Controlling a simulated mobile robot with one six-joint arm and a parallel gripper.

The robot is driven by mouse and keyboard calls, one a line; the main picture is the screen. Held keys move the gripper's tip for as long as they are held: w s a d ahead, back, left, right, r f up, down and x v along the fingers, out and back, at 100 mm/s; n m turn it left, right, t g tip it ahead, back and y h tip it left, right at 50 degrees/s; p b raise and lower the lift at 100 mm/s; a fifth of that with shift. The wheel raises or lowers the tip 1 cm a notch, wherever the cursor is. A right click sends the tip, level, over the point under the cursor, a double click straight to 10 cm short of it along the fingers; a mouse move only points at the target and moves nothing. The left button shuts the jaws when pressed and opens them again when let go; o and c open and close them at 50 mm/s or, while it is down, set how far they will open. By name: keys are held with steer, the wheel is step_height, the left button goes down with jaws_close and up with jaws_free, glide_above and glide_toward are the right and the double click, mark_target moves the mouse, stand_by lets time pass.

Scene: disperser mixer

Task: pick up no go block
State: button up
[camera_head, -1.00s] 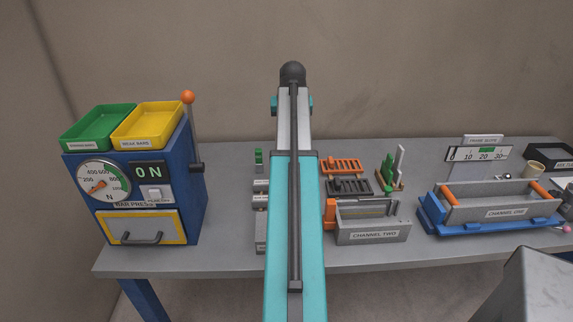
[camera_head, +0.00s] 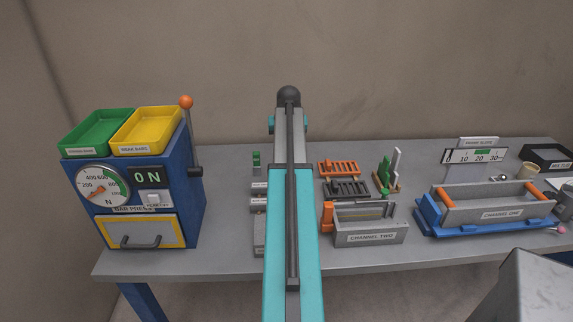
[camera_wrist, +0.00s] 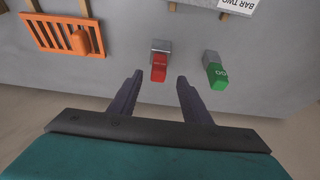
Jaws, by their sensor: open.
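The no go block shows in the wrist view as a small block with a red end (camera_wrist: 159,70) and a grey end, lying on the grey bench top. The green-ended go block (camera_wrist: 216,76) lies to its right. My gripper (camera_wrist: 159,77) is open and empty, its two dark fingers pointing toward the red block, one on each side in the picture. Whether the fingertips are level with it I cannot tell. In the head view the go block (camera_head: 256,158) shows left of my arm; the red block and my gripper are hidden behind the arm.
An orange slotted rack (camera_wrist: 62,36) lies left of the blocks in the wrist view. A label reading BAR TWO (camera_wrist: 238,4) is at the top edge. In the head view, the blue bar press (camera_head: 133,190) stands left and the channel two fixture (camera_head: 370,232) right of my arm.

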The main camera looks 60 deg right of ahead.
steer(key=shift+w+d+f, duration=0.15)
steer(key=shift+d+f, duration=0.05)
steer(key=shift+f, duration=0.35)
steer(key=shift+p+x, duration=0.65)
steer(key=shift+x, duration=0.45)
steer(key=shift+p+x, duration=0.35)
steer(key=shift+x, duration=1.15)
steer(key=shift+d, duration=0.15)
steer(key=shift+r, duration=0.1)
jaws_close()
